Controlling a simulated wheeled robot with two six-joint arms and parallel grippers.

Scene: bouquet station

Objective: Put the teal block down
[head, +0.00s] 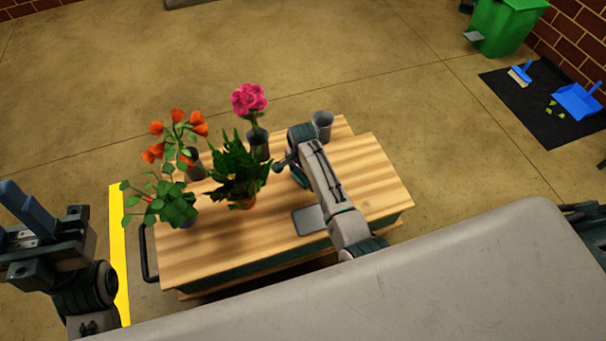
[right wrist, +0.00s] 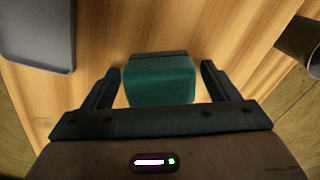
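The teal block (right wrist: 160,80) sits between the two fingers of my right gripper (right wrist: 160,88) in the right wrist view, over the wooden tabletop. A narrow gap shows between the block and each finger, so the gripper looks open around it. The block appears to rest on the wood, though its underside is hidden. In the head view my right gripper (head: 285,164) is low over the table (head: 370,180), and I cannot make out the block there. My left gripper (head: 38,215) is at the left edge, away from the table; its opening is unclear.
A grey tray (head: 308,219) lies near the table's front edge. A grey cup (head: 322,124) stands at the back. Orange flowers (head: 178,125), pink flowers (head: 249,99) and a leafy plant (head: 238,170) stand left of my right arm. The table's right side is clear.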

